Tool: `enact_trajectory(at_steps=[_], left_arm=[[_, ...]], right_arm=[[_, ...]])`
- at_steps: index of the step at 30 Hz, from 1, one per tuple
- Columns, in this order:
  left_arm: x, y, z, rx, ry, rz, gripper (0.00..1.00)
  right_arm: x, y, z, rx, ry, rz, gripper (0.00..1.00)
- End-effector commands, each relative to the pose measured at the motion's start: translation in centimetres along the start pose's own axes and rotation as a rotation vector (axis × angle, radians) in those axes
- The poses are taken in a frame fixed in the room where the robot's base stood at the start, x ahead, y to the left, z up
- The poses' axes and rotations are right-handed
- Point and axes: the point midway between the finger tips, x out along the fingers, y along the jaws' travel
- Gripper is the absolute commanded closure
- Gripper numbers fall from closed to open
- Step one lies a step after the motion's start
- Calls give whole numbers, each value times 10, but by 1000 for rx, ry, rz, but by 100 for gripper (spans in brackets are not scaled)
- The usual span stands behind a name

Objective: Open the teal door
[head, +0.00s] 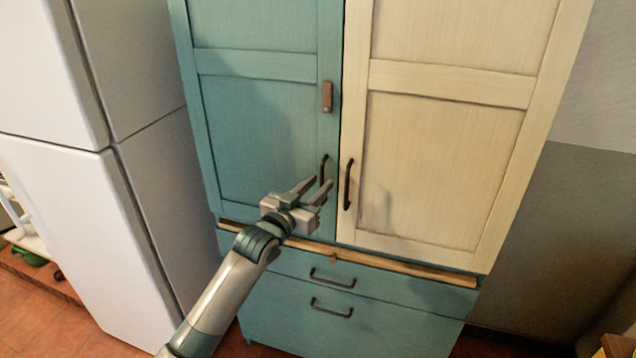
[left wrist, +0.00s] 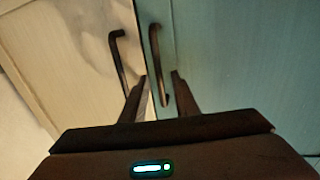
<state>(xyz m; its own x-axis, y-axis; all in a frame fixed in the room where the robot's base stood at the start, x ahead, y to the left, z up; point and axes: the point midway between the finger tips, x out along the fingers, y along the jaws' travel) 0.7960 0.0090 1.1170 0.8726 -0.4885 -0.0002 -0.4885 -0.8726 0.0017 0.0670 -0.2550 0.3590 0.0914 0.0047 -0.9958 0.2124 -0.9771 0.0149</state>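The teal door (head: 255,135) is the left door of the cabinet and looks closed. Its dark curved handle (head: 323,169) is upright near its right edge. My left gripper (head: 316,183) is open at the lower part of this handle. In the left wrist view the teal door (left wrist: 235,60) fills the right side. There the teal door's handle (left wrist: 155,45) runs down into the gap between the open fingertips (left wrist: 159,76). I cannot tell whether a finger touches it. My right gripper is not in view.
The cream door (head: 440,165) beside it has its own dark handle (head: 347,185), close to my left gripper. A brown latch piece (head: 327,97) is on the teal door. A wooden ledge (head: 400,258) and drawers (head: 330,306) are below. A white fridge (head: 70,220) stands left.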

Motion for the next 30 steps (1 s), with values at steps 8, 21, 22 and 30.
enact_trajectory(at_steps=[8,21,22,30], left_arm=[[5,0,0,0,0,0,72],[5,0,0,0,0,0,100],[5,0,0,0,0,0,100],[-4,0,1,2,-1,19,100]], right_arm=[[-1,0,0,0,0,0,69],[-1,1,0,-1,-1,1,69],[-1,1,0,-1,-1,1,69],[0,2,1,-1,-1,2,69]])
